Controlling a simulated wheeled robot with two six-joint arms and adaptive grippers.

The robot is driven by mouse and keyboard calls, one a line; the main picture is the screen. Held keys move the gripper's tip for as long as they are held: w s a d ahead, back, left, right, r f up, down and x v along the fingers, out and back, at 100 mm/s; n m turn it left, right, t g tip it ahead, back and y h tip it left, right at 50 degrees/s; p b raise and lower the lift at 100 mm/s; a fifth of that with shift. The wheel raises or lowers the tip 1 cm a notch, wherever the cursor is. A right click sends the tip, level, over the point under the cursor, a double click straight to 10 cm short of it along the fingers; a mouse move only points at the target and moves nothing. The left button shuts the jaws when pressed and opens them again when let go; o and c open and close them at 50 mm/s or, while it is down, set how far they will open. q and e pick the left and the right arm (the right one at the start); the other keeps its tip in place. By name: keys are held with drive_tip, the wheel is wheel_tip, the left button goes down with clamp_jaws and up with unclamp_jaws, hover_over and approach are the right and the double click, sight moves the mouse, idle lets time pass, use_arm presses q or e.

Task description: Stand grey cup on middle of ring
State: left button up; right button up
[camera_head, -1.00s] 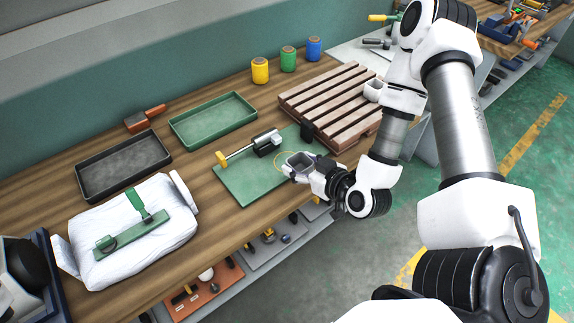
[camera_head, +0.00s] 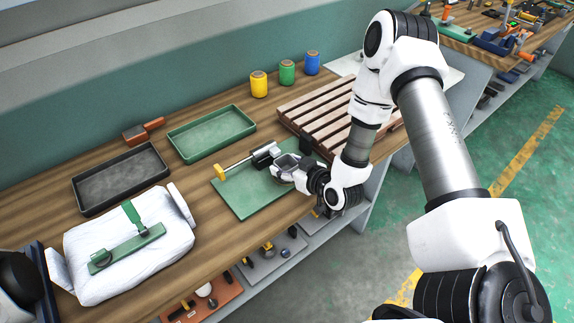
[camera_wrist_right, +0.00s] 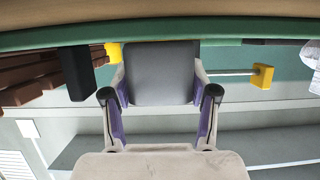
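My right gripper (camera_head: 285,165) is shut on the grey cup (camera_head: 288,161), a small square-mouthed cup, over the right part of the green mat (camera_head: 245,200). In the right wrist view the cup (camera_wrist_right: 160,72) shows as a dark grey block between both fingers. I cannot tell whether its base touches anything. The ring is not clearly visible now; the cup and gripper may cover it. A yellow patch (camera_wrist_right: 113,50) shows behind the cup in the wrist view, but I cannot tell what it is. My left gripper is not in view.
A black block (camera_head: 307,146) and slatted wooden pallet (camera_head: 318,112) stand close behind. Green tray (camera_head: 212,132), black tray (camera_head: 118,178) and white bag (camera_head: 125,255) are further left.

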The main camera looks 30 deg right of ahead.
drive_tip(key=shift+o, duration=1.4)
drive_tip(key=shift+r, duration=0.25)
drive_tip(key=p+v, duration=0.2)
drive_tip(key=v, duration=0.9)
drive_tip(key=shift+s+d+r+p, duration=0.1)
drive_tip(key=shift+s+r+p, duration=0.1)
drive_tip(key=shift+p, duration=0.2)
drive_tip(key=s+a+f+g, duration=0.4)
drive_tip(key=s+f+g, duration=0.2)
drive_tip(key=s+f, duration=0.2)
drive_tip(key=s+a+f+m+g+h, duration=0.1)
drive_tip(key=s+a+f+g, duration=0.4)
drive_tip(key=s+f+g, duration=0.2)
wheel_tip(320, 180, down, 2)
drive_tip(key=s, duration=0.2)
drive_tip(key=shift+s+a+m+g, duration=0.25)
drive_tip(key=shift+s+m+g, duration=0.05)
drive_tip(key=shift+s, duration=0.1)
